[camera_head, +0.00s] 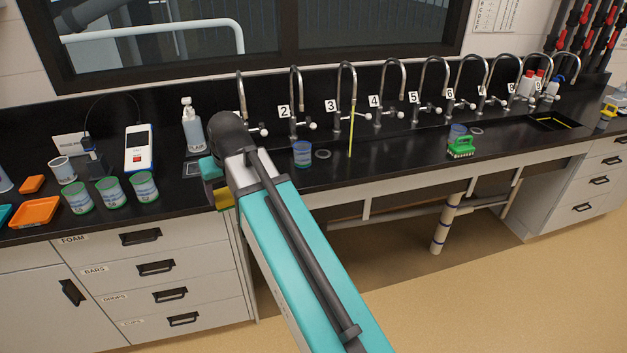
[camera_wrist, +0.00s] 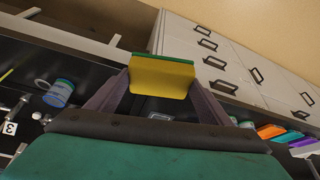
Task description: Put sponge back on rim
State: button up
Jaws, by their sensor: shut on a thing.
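The sponge (camera_wrist: 162,78) is a yellow block with a green layer along one edge, held between the two dark fingers of my gripper (camera_wrist: 160,92) in the wrist view. In the head view my gripper (camera_head: 212,186) is at the counter's front edge, left of the taps, and part of the yellow sponge (camera_head: 226,200) shows there. A dark sink opening (camera_head: 556,122) with yellow lines along its edge lies at the far right of the counter. I cannot tell which rim is the sponge's place.
Several numbered taps (camera_head: 352,100) line the back of the black counter (camera_head: 395,158). Green-rimmed cups (camera_head: 110,192), an orange tray (camera_head: 34,212) and a handheld meter (camera_head: 139,149) are at left.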

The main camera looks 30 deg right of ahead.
jog(key=s+d+f, duration=0.1)
jog(key=s+f, duration=0.3)
jog(key=f, duration=0.1)
jog(key=shift+d, duration=0.15)
jog(key=shift+f, duration=0.1)
